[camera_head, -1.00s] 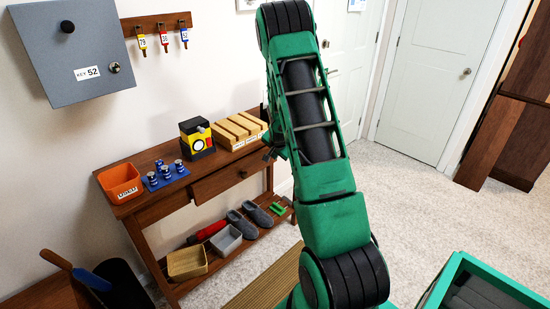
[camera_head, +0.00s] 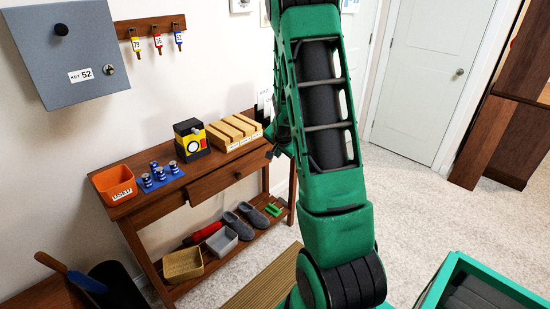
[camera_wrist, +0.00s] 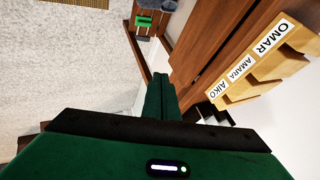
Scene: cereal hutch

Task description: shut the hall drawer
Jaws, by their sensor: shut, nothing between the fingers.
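My gripper (camera_head: 272,151) is at the right end of the table, near the drawer's right side, and partly hidden behind my arm. In the wrist view its green fingers (camera_wrist: 160,94) are together and empty, beside the brown table front. I cannot tell whether they touch it.
On the table are an orange bin (camera_head: 114,184), blue-and-white pieces on a blue mat (camera_head: 148,185), a yellow-black box (camera_head: 190,140) and a wooden name rack (camera_head: 234,132), also in the wrist view (camera_wrist: 262,82). Slippers (camera_head: 240,224) and baskets fill the lower shelf.

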